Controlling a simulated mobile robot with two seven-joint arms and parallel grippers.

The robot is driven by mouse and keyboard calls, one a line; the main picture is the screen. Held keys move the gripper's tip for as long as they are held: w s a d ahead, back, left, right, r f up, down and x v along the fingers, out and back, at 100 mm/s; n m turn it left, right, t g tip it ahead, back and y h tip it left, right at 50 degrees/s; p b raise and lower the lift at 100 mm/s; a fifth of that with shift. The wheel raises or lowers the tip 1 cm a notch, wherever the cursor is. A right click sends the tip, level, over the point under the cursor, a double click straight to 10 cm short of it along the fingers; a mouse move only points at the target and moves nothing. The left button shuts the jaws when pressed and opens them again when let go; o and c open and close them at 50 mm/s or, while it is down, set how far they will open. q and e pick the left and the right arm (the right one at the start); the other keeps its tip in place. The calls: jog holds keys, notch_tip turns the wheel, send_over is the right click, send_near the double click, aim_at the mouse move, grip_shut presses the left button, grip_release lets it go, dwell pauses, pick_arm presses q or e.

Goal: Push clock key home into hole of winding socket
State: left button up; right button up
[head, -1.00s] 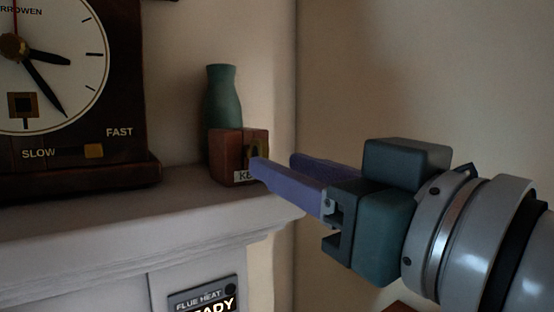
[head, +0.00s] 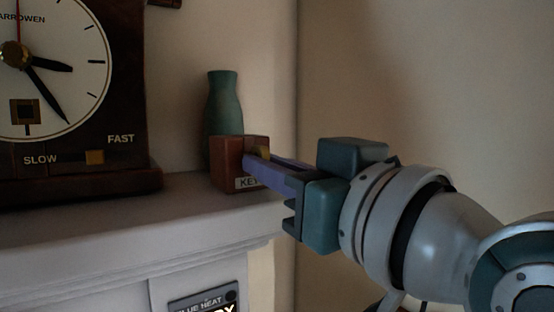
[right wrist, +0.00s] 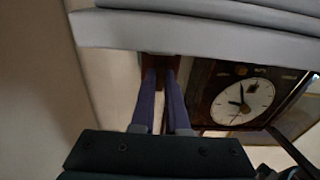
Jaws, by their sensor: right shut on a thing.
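The clock (head: 110,90) stands at the left of the head view, its face partly cut off. The brass clock key (head: 263,152) is at the brown wooden block labelled KEY (head: 226,160), mostly hidden by my fingers. My right gripper (head: 257,158) is shut on the key at the block. In the right wrist view its two purple fingers (right wrist: 161,80) reach to the reddish block, and the clock face (right wrist: 243,101) lies to their right. My left gripper is not in view.
The block stands on the pale mantel shelf (head: 110,225), near its right end. A green vase (head: 223,105) stands behind the block, close to the fingers. A flue heat panel (head: 205,302) is below the shelf. The shelf between clock and block is clear.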

grip_shut()
jog(key=p+v, duration=0.2)
jog(key=v, duration=0.5)
jog(key=shift+s+d, duration=0.2)
dwell(1.0)
